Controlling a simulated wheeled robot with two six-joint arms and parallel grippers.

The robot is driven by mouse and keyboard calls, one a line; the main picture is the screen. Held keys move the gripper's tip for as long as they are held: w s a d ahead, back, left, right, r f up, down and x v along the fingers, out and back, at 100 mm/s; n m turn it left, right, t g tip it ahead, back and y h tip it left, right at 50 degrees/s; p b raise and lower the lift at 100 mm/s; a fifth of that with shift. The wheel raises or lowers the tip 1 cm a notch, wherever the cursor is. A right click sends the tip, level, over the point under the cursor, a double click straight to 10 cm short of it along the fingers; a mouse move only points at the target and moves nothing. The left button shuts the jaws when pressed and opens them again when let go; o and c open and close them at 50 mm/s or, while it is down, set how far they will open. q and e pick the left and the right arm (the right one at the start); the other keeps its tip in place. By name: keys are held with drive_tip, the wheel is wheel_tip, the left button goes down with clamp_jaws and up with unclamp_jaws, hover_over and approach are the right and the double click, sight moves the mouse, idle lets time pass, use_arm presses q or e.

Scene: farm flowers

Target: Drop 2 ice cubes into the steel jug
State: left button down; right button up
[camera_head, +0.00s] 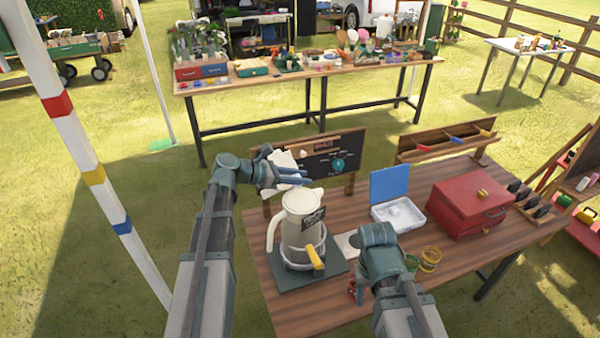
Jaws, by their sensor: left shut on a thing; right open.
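The steel jug (302,222) stands upright on a dark square mat (290,283) on the near wooden table. It looks pale, with a handle on its left and a small dark label. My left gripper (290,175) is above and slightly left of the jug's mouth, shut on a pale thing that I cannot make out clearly. An open white box (400,216) with a raised blue lid (390,182) stands right of the jug and holds pale contents; single ice cubes are too small to tell. My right gripper (375,268) is low over the table, right of the jug; its fingertips are mostly hidden.
A red case (468,205) stands right of the white box. A chalkboard (335,158) stands behind the jug. Yellowish round items (430,259) and a small red thing (355,291) are near my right gripper. A wooden rack (445,145) stands at the table's back.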

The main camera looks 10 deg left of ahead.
use_arm(q)
wheel_tip(320, 180, down, 6)
drive_tip(key=b, duration=0.6)
drive_tip(key=shift+c, duration=2.3)
unclamp_jaws()
drive_tip(key=p+v, duration=0.5)
drive_tip(key=v, duration=0.9)
